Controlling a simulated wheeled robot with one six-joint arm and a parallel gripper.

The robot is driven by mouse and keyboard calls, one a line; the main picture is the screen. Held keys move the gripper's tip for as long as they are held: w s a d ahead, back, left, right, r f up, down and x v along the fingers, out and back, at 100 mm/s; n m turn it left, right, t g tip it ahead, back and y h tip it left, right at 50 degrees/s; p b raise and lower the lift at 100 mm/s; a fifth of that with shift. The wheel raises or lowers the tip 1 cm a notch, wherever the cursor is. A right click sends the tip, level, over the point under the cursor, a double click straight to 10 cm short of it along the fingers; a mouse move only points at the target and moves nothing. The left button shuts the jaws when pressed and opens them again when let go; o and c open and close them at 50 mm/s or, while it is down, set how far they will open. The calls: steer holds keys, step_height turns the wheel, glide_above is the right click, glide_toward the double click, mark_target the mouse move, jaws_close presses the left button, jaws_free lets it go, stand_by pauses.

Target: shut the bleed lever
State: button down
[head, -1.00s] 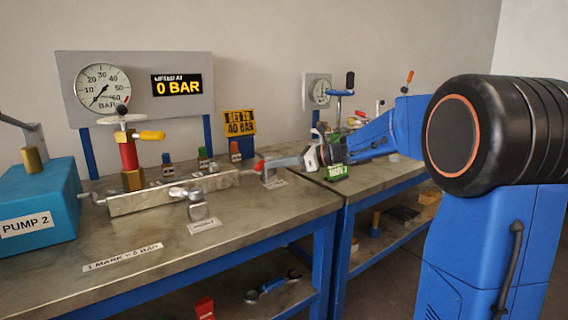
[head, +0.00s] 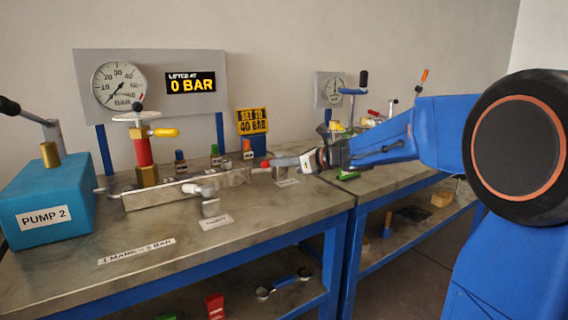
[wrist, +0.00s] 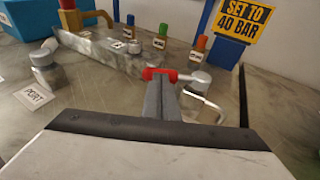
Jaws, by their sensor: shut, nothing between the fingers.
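A red-tipped lever (head: 265,163), which I take for the bleed lever, sits at the right end of the long metal block (head: 165,198). In the wrist view its red end (wrist: 160,74) lies crosswise at my fingertips, with its metal stem running right to a round fitting (wrist: 200,80). My gripper (head: 278,162) is shut and empty, its fingers (wrist: 160,98) pointing at the red end. They look very near or touching it; I cannot tell which. The fingers hide part of the lever's near side.
A gauge (head: 119,86) reads near zero beside a "0 BAR" display (head: 191,83). The teal pump (head: 48,200) is at the left. Colored pegs (head: 215,154) stand behind.

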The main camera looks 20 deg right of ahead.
mark_target(267, 161)
steer(key=a+m+t+h, duration=0.1)
steer(key=m+h, duration=0.1)
steer(key=w+a+m+t+h, duration=0.1)
steer(key=a+h, duration=0.1)
steer(key=shift+m+t, duration=0.4)
steer(key=shift+w+a, duration=0.25)
steer(key=shift+w, duration=0.15)
stand_by(0.3)
steer(key=shift+a, duration=0.1)
